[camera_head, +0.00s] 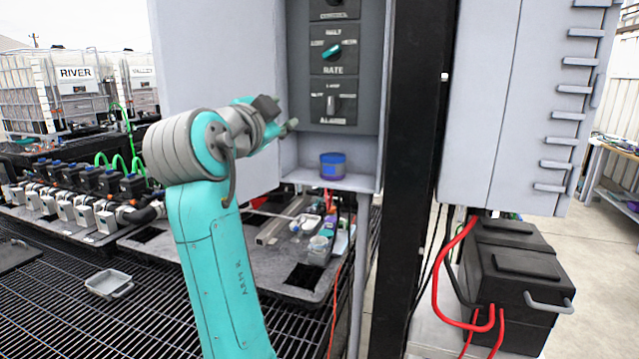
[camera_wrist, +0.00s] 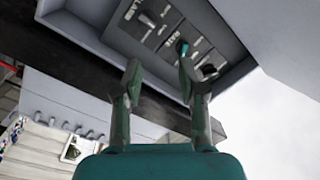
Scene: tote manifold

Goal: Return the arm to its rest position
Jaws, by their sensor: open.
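My teal arm rises in the middle of the head view. My gripper (camera_head: 278,115) is near the grey control panel (camera_head: 345,88), in front of its left side. In the wrist view my gripper (camera_wrist: 158,72) has two fingers apart with nothing between them, and the panel (camera_wrist: 165,30) lies beyond the fingertips. The panel carries a teal knob (camera_head: 333,51) above a dark switch (camera_head: 333,104). I cannot tell from these views whether a finger touches the panel.
A blue jar (camera_head: 333,167) stands on the shelf below the panel. A black post (camera_head: 410,170) and a grey cabinet (camera_head: 520,100) are to the right. A black box with red cables (camera_head: 515,280) is low right. A grey tray (camera_head: 109,284) lies on the grated floor at left.

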